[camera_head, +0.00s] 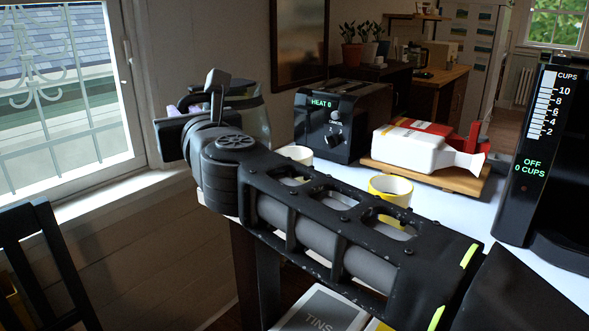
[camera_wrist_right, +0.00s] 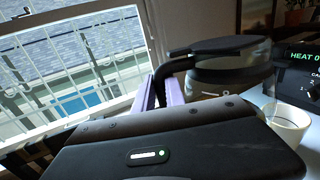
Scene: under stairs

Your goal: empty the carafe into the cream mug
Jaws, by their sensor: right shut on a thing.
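The carafe (camera_head: 252,112) is clear glass with a black lid and handle. My right gripper (camera_head: 180,130) is shut on its handle and holds it up near the window side of the table, roughly upright. It also shows in the right wrist view (camera_wrist_right: 232,76); how much liquid is inside I cannot tell. The cream mug (camera_head: 297,153) stands on the table to the right of the carafe, partly hidden behind my right arm; it shows in the right wrist view (camera_wrist_right: 288,122) at the right. My left gripper is not in view.
A yellow-rimmed mug (camera_head: 391,188) stands farther right, partly behind my arm. A black toaster-like appliance (camera_head: 335,125) is behind the cream mug. A black coffee machine (camera_head: 540,165) stands at right. The window is at left.

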